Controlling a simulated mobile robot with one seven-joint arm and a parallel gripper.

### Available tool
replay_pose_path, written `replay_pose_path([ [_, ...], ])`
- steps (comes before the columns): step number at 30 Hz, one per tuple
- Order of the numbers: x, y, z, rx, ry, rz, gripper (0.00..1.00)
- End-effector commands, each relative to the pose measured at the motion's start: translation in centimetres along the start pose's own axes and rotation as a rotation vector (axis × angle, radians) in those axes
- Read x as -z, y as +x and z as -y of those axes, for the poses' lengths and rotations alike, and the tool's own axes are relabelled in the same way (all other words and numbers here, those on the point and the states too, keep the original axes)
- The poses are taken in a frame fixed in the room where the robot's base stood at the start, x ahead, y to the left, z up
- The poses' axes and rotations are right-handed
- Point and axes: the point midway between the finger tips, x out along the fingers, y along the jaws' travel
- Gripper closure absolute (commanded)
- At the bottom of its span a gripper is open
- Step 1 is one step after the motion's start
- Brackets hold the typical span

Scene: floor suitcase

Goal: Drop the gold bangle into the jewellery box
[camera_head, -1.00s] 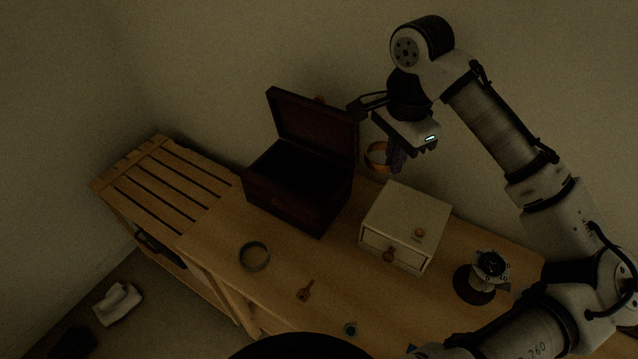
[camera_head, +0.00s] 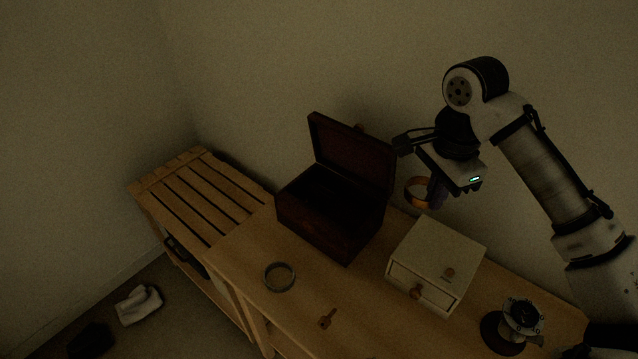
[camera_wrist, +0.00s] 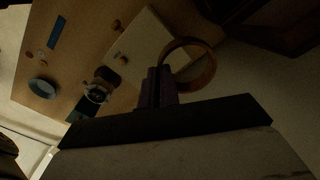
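The gold bangle (camera_head: 416,205) hangs from my gripper (camera_head: 436,190), above and behind the white drawer box and to the right of the jewellery box. In the wrist view, the bangle (camera_wrist: 209,68) stands out to the right of my closed fingers (camera_wrist: 158,88), which pinch its near left side. The jewellery box (camera_head: 318,226) is dark reddish brown and stands on the table with its lid (camera_head: 352,155) raised at the back. Its inside is too dark to make out. The bangle is outside the box, to the right of the raised lid.
A white drawer box (camera_head: 437,255) stands right of the jewellery box. A grey ring-shaped thing (camera_head: 279,289) and a small wooden piece (camera_head: 327,318) lie in front. A dial on a dark round base (camera_head: 503,336) is at right. A slatted bench (camera_head: 200,190) adjoins at left.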

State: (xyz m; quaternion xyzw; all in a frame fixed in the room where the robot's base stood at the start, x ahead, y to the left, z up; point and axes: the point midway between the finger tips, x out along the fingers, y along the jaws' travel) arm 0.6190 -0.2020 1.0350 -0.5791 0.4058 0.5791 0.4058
Motion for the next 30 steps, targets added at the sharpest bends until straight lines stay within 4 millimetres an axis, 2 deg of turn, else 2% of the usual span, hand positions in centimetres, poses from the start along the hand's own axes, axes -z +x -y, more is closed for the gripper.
replay_pose_path([
  [6,0.0,2.7,0.0,0.000,0.000,0.000,1.00],
  [10,0.0,3.8,0.0,0.000,0.000,0.000,1.00],
  [30,0.0,3.5,-0.3,0.000,-0.002,-0.001,1.00],
])
